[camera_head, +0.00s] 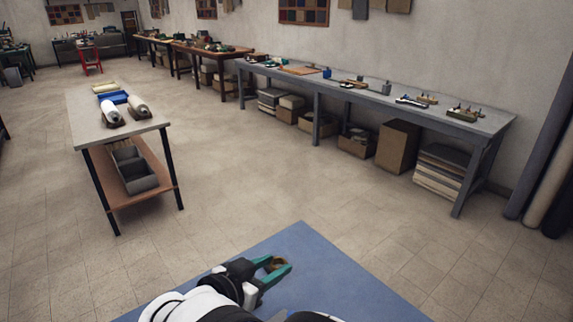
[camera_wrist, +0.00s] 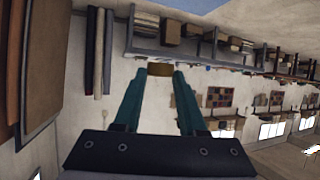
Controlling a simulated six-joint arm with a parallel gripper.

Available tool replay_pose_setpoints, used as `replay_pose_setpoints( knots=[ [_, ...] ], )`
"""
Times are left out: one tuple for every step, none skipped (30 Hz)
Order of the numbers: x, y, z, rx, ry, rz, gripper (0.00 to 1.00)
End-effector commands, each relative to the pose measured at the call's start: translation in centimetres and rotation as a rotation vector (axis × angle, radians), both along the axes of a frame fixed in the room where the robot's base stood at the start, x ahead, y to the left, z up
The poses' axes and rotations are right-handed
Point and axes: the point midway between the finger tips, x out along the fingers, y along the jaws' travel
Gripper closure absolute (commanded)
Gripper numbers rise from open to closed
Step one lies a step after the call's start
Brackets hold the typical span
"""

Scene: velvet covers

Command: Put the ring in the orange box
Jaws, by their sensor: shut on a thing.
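My gripper (camera_head: 275,270) is shut on a small brown-gold ring (camera_head: 273,263), held between the tips of its two green fingers. In the wrist view the ring (camera_wrist: 160,69) shows as a short brown band between the green fingertips of my gripper (camera_wrist: 160,73). The gripper is held over or near a blue surface (camera_head: 330,262) at the bottom of the head view. I cannot make out an orange box in either view.
A long grey workbench (camera_head: 430,105) with tools stands along the wall, with cardboard boxes (camera_head: 397,146) beneath. A small table (camera_head: 85,122) with rolls stands at the left. Rolls of cloth (camera_head: 545,165) stand at the right edge. The tiled floor between is clear.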

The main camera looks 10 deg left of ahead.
Motion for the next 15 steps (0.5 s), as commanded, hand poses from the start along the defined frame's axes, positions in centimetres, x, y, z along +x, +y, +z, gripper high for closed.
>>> replay_pose_setpoints(
  knots=[
    [-1.4, 2.7, -2.6, -0.007, 0.005, -0.016, 1.00],
    [-2.4, 4.0, -3.9, -0.007, 0.004, -0.031, 1.00],
    [-3.8, 5.5, -5.6, -0.006, 0.003, -0.051, 1.00],
    [-4.9, 6.5, -6.8, -0.004, 0.003, -0.065, 1.00],
    [-5.9, 7.4, -7.9, -0.004, 0.002, -0.074, 1.00],
    [-7.2, 8.3, -9.2, -0.003, 0.002, -0.087, 1.00],
    [-8.2, 8.8, -10.0, -0.004, 0.002, -0.094, 1.00],
    [-9.0, 9.3, -10.7, -0.002, 0.001, -0.099, 1.00],
    [-9.9, 9.8, -11.5, -0.002, 0.002, -0.103, 1.00],
    [-10.5, 10.0, -12.0, -0.001, 0.002, -0.107, 1.00],
    [-11.0, 10.2, -12.3, 0.001, 0.001, -0.109, 1.00],
    [-11.4, 10.4, -12.7, 0.000, 0.002, -0.110, 1.00],
    [-11.6, 10.4, -12.8, 0.001, 0.002, -0.111, 1.00],
    [-11.8, 10.5, -12.9, 0.001, 0.002, -0.112, 1.00],
    [-11.9, 10.5, -13.0, 0.002, 0.002, -0.112, 1.00]
  ],
)
